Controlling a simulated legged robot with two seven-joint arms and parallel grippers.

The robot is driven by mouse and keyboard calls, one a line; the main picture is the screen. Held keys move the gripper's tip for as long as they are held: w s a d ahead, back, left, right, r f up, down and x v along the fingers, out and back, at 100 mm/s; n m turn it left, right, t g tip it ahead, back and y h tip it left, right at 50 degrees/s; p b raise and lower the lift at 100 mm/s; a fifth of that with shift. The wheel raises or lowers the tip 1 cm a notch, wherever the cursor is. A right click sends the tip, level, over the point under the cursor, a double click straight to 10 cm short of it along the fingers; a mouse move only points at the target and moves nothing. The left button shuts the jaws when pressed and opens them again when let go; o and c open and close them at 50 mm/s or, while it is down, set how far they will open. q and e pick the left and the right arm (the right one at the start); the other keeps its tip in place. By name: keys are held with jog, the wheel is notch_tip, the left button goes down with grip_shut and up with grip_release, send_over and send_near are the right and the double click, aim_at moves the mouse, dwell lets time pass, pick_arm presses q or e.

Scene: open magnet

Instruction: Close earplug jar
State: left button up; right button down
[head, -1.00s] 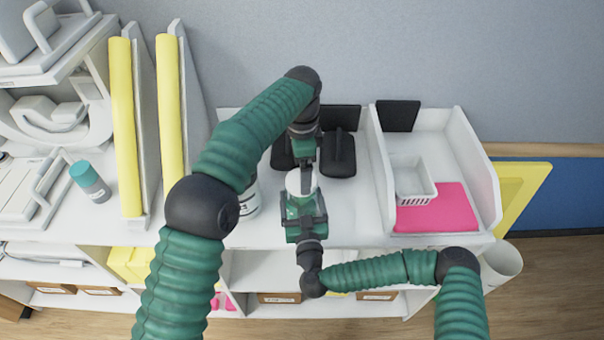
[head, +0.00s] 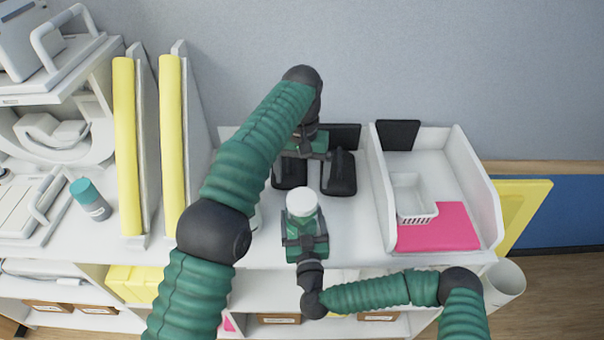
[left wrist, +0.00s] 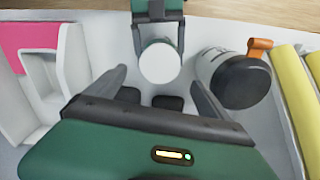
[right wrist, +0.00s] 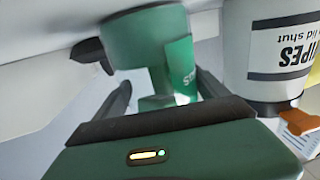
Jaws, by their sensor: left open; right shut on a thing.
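The earplug jar (right wrist: 182,65) is green with white lettering; my right gripper (head: 305,235) is shut on it and holds it upright near the shelf's front edge. A white round lid (head: 301,203) sits on top and looks level, though I cannot tell if it is fully seated. The lid also shows as a plain white disc in the left wrist view (left wrist: 160,64). My left gripper (head: 312,155) is open and empty, behind the jar and apart from it. In the left wrist view its fingers (left wrist: 155,75) spread wide with the lid beyond them.
A wipes canister (right wrist: 284,45) with an orange tab stands beside the jar, mostly hidden by my left arm in the head view. Black stands (head: 340,175) are behind. A white tray (head: 462,180) with a pink pad is right; yellow-edged panels (head: 172,145) stand left.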

aim_at(302, 198)
pick_arm(q)
jog(key=shift+r+n, duration=0.2)
jog(key=shift+n, duration=0.7)
jog(key=shift+f, duration=0.15)
notch_tip(302, 198, down, 8)
jog(key=shift+r, duration=0.1)
jog(key=c, duration=1.5)
jog(key=shift+o, duration=0.2)
jog(key=shift+m, duration=0.4)
jog(key=o, duration=1.6)
